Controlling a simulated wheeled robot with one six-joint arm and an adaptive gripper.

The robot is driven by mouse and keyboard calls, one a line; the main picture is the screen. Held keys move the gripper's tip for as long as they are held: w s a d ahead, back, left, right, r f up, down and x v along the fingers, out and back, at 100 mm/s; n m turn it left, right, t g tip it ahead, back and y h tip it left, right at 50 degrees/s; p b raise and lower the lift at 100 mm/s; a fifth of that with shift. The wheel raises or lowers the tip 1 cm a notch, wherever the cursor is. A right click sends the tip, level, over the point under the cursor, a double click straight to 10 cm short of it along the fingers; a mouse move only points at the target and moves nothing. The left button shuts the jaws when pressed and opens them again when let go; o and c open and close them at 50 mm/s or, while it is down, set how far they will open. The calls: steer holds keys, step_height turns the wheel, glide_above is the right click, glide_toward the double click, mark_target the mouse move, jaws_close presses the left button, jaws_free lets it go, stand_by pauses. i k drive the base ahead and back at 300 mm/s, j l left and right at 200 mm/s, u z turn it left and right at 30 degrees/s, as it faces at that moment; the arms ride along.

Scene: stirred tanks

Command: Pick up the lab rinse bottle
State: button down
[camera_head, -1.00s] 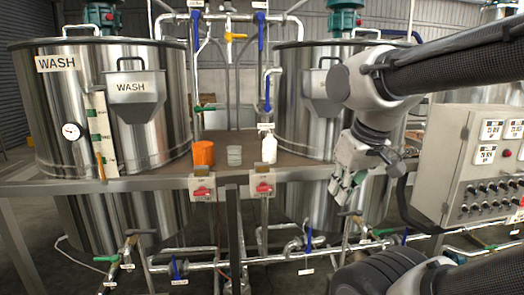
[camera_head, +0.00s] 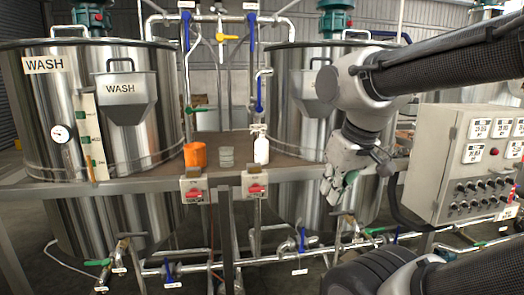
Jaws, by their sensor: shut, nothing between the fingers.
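The lab rinse bottle, a small white bottle (camera_head: 261,149) with a narrow top, stands upright on the brown platform (camera_head: 225,169) between the two steel tanks. My gripper (camera_head: 337,196) hangs to the right of the bottle and appears lower in the picture, in front of the right tank. Its fingers point down and are shut with nothing between them. It is apart from the bottle.
An orange container (camera_head: 195,154) and a grey beaker (camera_head: 226,157) stand left of the bottle. Pipes with blue valve handles rise behind it. A control panel (camera_head: 470,160) stands at right.

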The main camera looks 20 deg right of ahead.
mark_target(261, 145)
steer(key=i+z, duration=0.15)
steer(key=z, duration=0.25)
steer(key=i+z, duration=0.1)
steer(key=z, duration=0.25)
steer(key=i+j+z, duration=0.1)
steer(key=z, duration=0.3)
steer(key=i+j+z, duration=0.1)
steer(key=z, duration=0.25)
steer(key=i+j, duration=0.05)
